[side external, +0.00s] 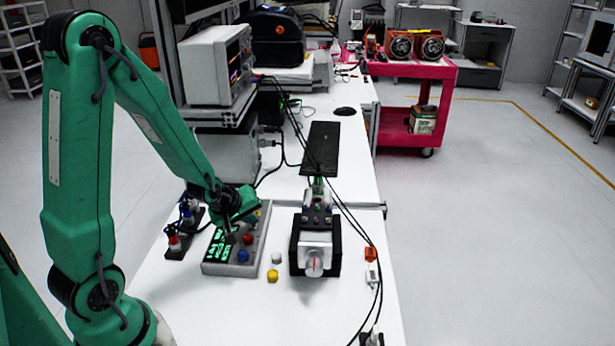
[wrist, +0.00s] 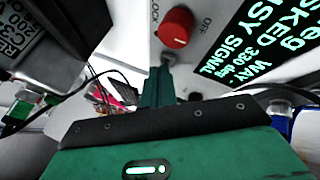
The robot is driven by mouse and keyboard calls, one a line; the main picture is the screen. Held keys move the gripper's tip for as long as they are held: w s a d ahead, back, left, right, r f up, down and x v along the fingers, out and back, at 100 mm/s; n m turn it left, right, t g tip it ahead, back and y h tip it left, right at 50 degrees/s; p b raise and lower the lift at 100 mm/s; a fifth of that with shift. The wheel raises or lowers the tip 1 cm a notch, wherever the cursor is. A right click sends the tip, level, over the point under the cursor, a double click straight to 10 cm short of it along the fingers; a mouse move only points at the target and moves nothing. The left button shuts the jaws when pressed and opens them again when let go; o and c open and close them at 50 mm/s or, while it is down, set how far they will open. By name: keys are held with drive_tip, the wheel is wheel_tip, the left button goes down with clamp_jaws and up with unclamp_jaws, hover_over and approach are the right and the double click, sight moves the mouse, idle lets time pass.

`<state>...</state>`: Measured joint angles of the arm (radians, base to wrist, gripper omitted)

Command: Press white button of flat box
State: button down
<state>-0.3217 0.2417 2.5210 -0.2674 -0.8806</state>
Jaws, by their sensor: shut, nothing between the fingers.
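The flat box (side external: 212,268) is a grey panel on the white table in the side view, with a lit green-text display (side external: 219,246). A red knob (side external: 247,239) and a blue knob (side external: 243,256) stand on it. In the wrist view the red knob (wrist: 176,27) sits between the "LOCK" and "OFF" labels, beside the display (wrist: 265,35). My gripper (wrist: 163,72) is shut and empty, its fingertips over the box face close to the red knob. I cannot make out a white button on the box; my gripper may hide it. Contact cannot be told.
A black-framed servo fixture (side external: 332,262) stands right of the box. A loose white cap (side external: 276,258) and yellow cap (side external: 272,276) lie between them. Small posts (side external: 184,235) stand left of the box. Cables run along the right.

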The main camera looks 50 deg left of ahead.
sight(251, 227)
drive_tip(key=shift+f, duration=0.2)
drive_tip(key=shift+r, duration=0.15)
idle(0.5)
drive_tip(key=shift+r, duration=0.7)
drive_tip(key=shift+r, duration=2.5)
